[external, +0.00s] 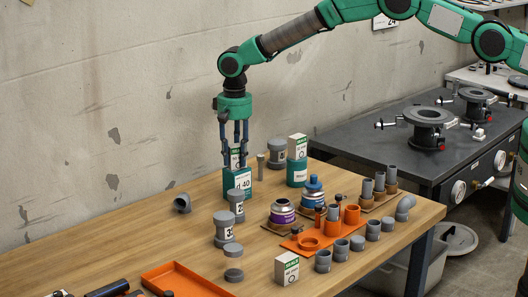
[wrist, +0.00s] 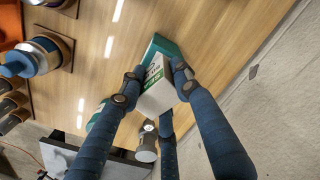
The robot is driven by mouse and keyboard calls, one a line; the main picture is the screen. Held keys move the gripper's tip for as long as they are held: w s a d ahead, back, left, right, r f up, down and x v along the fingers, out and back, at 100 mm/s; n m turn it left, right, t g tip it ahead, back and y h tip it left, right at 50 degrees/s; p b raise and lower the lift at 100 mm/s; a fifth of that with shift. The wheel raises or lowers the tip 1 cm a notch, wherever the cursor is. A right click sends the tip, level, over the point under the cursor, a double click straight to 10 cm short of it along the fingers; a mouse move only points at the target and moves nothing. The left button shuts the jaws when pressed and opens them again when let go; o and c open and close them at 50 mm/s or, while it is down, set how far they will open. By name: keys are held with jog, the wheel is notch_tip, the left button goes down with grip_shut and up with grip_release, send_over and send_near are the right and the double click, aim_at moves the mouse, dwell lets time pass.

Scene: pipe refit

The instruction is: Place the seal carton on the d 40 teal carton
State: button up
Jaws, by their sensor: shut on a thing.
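The seal carton (external: 235,161), white with a green stripe, is between the fingers of my gripper (external: 236,152). In the wrist view the fingers (wrist: 152,90) close around the white seal carton (wrist: 157,97). Directly below it stands the teal d 40 carton (external: 238,184) with a white label; its teal side also shows behind the seal carton in the wrist view (wrist: 160,45). The seal carton's lower edge is at the teal carton's top; I cannot tell whether they touch. The fingers partly hide the seal carton.
Another teal carton (external: 296,173) with a white carton (external: 297,148) on top stands to the right. Grey fittings (external: 236,205) stand close in front. Tins (external: 283,212), an orange tray (external: 190,282) and a third white carton (external: 287,268) are nearer the front. The wall is behind.

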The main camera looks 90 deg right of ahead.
aim_at(235, 145)
jog(key=shift+f, duration=0.2)
jog(key=o, duration=1.1)
jog(key=shift+o, duration=0.2)
jog(key=shift+r, duration=0.25)
notch_tip(235, 145, up, 12)
jog(key=shift+f+b, duration=0.1)
jog(key=shift+b, duration=0.2)
